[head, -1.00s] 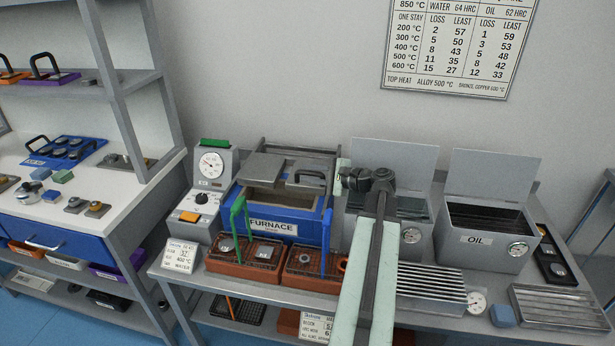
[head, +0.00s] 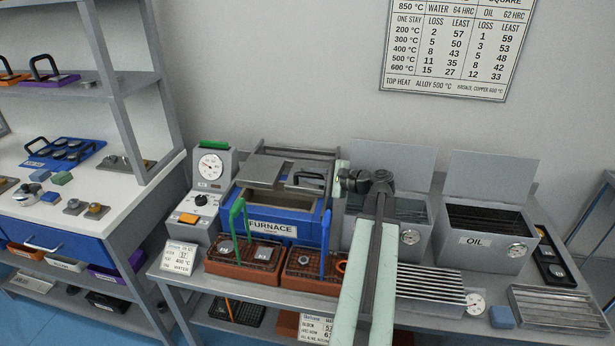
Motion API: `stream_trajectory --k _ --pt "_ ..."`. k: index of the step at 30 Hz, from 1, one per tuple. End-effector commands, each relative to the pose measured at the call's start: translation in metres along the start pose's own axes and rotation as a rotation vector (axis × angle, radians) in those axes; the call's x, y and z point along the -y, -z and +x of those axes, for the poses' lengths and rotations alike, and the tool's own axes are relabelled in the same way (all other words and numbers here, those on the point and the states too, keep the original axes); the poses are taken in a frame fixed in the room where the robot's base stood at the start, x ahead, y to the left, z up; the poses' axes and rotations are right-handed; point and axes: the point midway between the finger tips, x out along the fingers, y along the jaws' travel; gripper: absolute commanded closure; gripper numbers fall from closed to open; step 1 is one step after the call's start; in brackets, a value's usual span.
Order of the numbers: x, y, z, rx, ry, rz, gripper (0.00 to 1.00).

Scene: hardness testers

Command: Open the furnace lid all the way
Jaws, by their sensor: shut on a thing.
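The blue furnace (head: 270,230) stands on the bench, with its name on the front. Its grey lid (head: 262,171) lies at the top, and a pale inner opening (head: 318,206) shows at the front right. A dark arched handle (head: 308,176) stands at the right of the lid. My gripper (head: 341,178) is at the right side of the furnace top, beside this handle, and is shut on it; the fingertips are small and partly hidden by my wrist.
A gauge unit (head: 211,170) stands to the left of the furnace. Brick-red trays (head: 240,268) with green and blue handles stand in front. A tank (head: 412,222) and the oil tank (head: 480,240) stand to the right. A wall chart (head: 455,50) hangs above.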

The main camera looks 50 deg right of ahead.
Motion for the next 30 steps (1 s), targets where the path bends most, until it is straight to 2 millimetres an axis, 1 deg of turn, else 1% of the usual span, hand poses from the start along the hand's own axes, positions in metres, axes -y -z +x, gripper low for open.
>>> stream_trajectory --k 26,30 --pt "-0.0011 0.0012 -0.0006 -0.004 -0.003 -0.001 1.00" --pt "0.0040 0.0082 0.0021 -0.004 -0.003 -0.002 1.00"
